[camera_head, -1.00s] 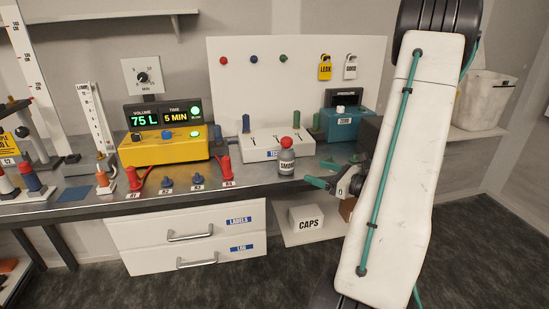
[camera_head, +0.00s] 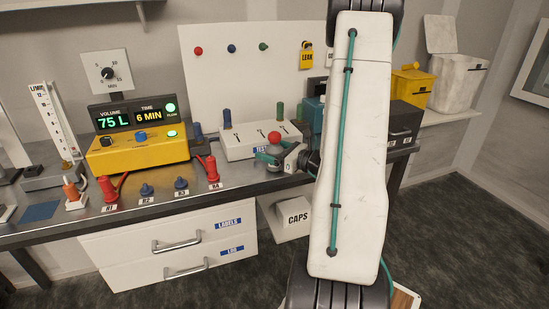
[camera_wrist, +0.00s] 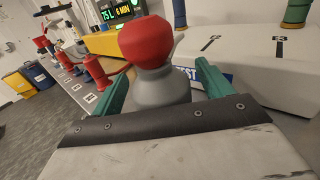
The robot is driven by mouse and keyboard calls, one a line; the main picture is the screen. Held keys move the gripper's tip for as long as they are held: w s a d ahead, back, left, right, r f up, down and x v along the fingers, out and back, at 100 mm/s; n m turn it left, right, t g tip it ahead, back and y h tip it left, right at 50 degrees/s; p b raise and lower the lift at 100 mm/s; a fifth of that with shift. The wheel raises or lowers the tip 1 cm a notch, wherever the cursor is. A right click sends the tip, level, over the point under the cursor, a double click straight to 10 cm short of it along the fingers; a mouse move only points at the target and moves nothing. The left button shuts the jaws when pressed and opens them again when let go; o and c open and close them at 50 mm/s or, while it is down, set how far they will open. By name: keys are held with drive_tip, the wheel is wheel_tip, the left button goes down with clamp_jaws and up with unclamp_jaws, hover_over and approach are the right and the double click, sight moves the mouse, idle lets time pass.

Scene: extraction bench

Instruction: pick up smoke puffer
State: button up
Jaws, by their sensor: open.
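The smoke puffer is a grey bottle with a red ball top. In the head view only its red top (camera_head: 274,136) shows clearly, above my gripper (camera_head: 268,157); the gripper hides most of its body. In the wrist view the puffer (camera_wrist: 160,88) stands upright, close in, between the two green fingers of my gripper (camera_wrist: 157,85). The fingers are open, one on each side of the grey body. I cannot tell whether either finger touches it.
A white switch box (camera_head: 240,143) stands right behind the puffer. A yellow meter (camera_head: 136,150) and red plugs (camera_head: 213,168) are to the left on the bench. A white board (camera_head: 230,80) stands behind. A dark box (camera_head: 400,122) is at right.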

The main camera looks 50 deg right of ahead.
drive_tip(key=shift+w+a, duration=0.1)
drive_tip(key=shift+w, duration=0.35)
drive_tip(key=shift+c, duration=0.3)
drive_tip(key=shift+s, duration=0.1)
drive_tip(key=c, duration=1.2)
drive_tip(key=shift+r, duration=0.15)
